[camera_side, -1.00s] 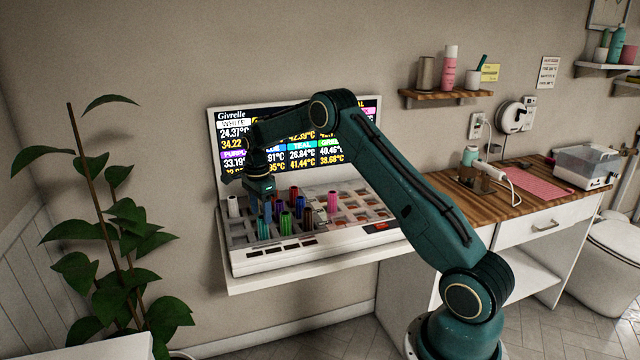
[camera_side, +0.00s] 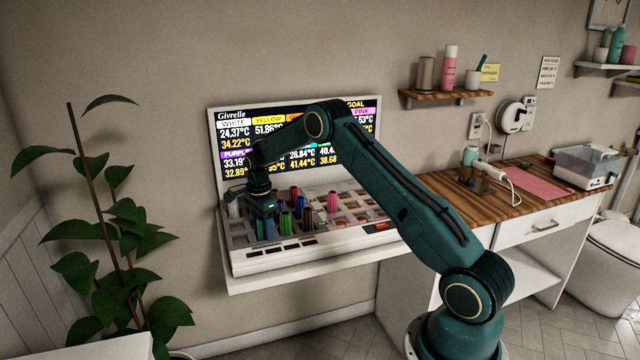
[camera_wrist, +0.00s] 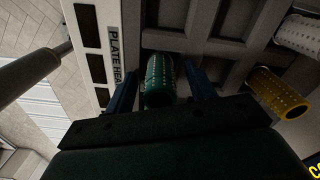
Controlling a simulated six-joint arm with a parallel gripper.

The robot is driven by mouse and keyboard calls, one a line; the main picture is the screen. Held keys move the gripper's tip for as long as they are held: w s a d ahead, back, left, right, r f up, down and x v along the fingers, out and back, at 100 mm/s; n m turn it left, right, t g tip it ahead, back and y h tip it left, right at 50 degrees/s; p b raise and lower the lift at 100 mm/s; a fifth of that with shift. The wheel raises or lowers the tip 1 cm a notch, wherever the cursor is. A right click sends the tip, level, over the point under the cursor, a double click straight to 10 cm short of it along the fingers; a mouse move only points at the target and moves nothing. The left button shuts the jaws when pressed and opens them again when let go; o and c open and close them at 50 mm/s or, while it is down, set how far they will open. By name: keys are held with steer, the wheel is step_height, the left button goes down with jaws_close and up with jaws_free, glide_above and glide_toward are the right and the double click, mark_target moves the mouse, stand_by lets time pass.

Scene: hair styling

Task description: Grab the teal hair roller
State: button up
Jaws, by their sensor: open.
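The teal hair roller (camera_wrist: 160,78) stands in the roller tray and shows between the two blue fingers of my gripper (camera_wrist: 162,88) in the wrist view. One finger is on each side of it, and the jaws are open. I cannot tell whether a finger touches it. In the side view my gripper (camera_side: 262,222) points down at the front left of the tray and largely hides the teal roller there.
A green roller (camera_side: 286,223) and several others stand close by to the right. A yellow roller (camera_wrist: 278,92) and a white roller (camera_wrist: 302,36) show in the wrist view. The lit screen (camera_side: 235,140) rises behind the white tray (camera_side: 270,258).

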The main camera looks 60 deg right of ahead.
steer(key=shift+c, duration=0.4)
steer(key=c, duration=1)
steer(key=shift+r, duration=0.1)
step_height(320, 180, up, 20)
steer(key=shift+f, duration=0.1)
stand_by(0.4)
